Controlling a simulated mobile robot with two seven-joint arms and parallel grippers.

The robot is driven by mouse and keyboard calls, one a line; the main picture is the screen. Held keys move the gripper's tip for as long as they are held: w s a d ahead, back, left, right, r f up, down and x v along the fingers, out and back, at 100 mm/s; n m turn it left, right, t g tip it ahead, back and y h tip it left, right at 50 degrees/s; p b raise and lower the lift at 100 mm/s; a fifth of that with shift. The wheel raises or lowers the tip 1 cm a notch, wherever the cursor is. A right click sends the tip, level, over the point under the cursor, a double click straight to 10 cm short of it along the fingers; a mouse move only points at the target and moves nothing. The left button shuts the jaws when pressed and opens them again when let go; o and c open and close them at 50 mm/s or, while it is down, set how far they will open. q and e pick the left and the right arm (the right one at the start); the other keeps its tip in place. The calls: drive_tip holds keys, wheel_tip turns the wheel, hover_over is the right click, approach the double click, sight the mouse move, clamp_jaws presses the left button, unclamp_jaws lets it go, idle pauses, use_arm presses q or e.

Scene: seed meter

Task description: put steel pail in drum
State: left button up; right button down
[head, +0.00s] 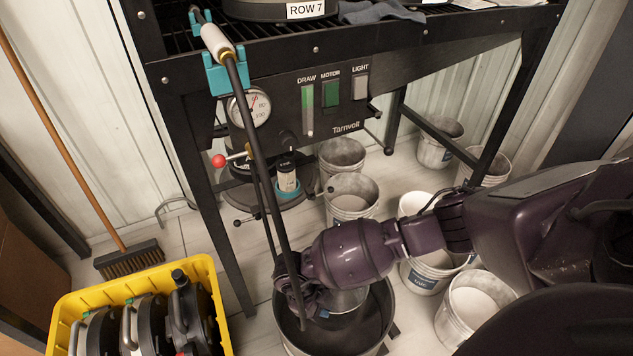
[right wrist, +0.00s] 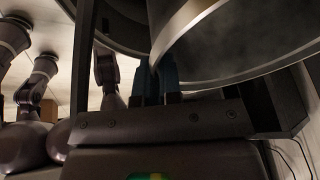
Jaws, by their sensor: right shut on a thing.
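The steel pail (head: 346,302) shows as a grey metal piece under my right gripper in the head view, within the mouth of the drum (head: 378,322). The drum is a wide, dark, open container on the floor at the bottom centre. My right gripper (head: 308,302) is over the drum's mouth, partly hidden by its own wrist. In the right wrist view the blue fingertips (right wrist: 158,82) are shut on the rim of the steel pail (right wrist: 235,42). Whether the pail touches the drum's bottom is hidden. My left gripper is not in view.
Several white buckets (head: 352,198) stand under and beside the black table (head: 345,50), some close to the drum's right. A black rod (head: 262,150) leans from the table across the drum's left side.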

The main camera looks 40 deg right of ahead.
sight(327, 324)
wheel_tip(327, 324, down, 6)
drive_tip(key=shift+f+b, duration=0.1)
drive_tip(key=shift+b, duration=0.95)
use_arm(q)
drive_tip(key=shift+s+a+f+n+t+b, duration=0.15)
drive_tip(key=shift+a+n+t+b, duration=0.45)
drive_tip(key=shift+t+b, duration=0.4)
use_arm(e)
wheel_tip(327, 324, down, 4)
drive_tip(key=shift+f, duration=0.1)
drive_tip(key=c, duration=1.3)
unclamp_jaws()
